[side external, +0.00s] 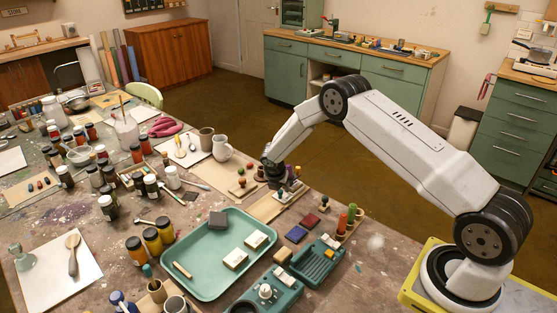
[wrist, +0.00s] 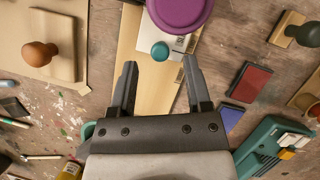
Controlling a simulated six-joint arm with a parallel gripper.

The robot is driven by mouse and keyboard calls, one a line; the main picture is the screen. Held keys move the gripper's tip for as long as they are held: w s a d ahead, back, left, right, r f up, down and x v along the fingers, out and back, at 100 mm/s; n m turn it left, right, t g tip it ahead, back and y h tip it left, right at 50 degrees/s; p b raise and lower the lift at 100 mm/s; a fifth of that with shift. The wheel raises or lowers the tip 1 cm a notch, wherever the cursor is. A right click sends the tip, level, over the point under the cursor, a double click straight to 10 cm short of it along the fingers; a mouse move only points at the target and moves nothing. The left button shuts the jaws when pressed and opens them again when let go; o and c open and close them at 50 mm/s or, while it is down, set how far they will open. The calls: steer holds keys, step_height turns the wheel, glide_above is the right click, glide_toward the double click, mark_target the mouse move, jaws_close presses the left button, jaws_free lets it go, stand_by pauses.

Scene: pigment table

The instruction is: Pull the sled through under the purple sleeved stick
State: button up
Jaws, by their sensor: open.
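The sled (wrist: 180,44), a flat white-grey plate with a round teal knob (wrist: 160,51), lies on a pale wooden board (wrist: 148,75) in the wrist view. A round purple piece (wrist: 180,12), apparently the purple sleeved stick seen from above, covers the sled's far part. Its stem is hidden. My gripper (wrist: 160,64) is open and empty, its fingertips on either side of the knob in the picture and not touching it. In the side view my gripper (side external: 279,182) is low over the board (side external: 264,210).
A red pad (wrist: 250,82) and a blue pad (wrist: 231,117) lie right of the board, with a teal device (wrist: 262,150) nearer. A brown-knobbed block (wrist: 40,53) stands to the left. In the side view a teal tray (side external: 196,228) holds small boxes.

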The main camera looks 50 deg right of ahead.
steer(key=v, duration=0.5)
steer(key=shift+s+a+r, duration=0.1)
steer(key=shift+a+r, duration=0.05)
steer(key=shift+r, duration=0.15)
steer(key=s+a+r+m+y, duration=0.2)
steer(key=s+a+r+m, duration=0.7)
steer(key=s+r+m, duration=0.25)
steer(key=s+a+r+m+y, duration=0.1)
steer(key=s+a+m, duration=0.1)
steer(key=s+m, duration=0.3)
steer(key=s+a+r+m+t+y, duration=0.1)
steer(key=s+a+m, duration=0.2)
steer(key=s+m, duration=0.3)
steer(key=s, duration=0.4)
steer(key=shift+a+r, duration=0.25)
steer(key=shift+a, duration=0.1)
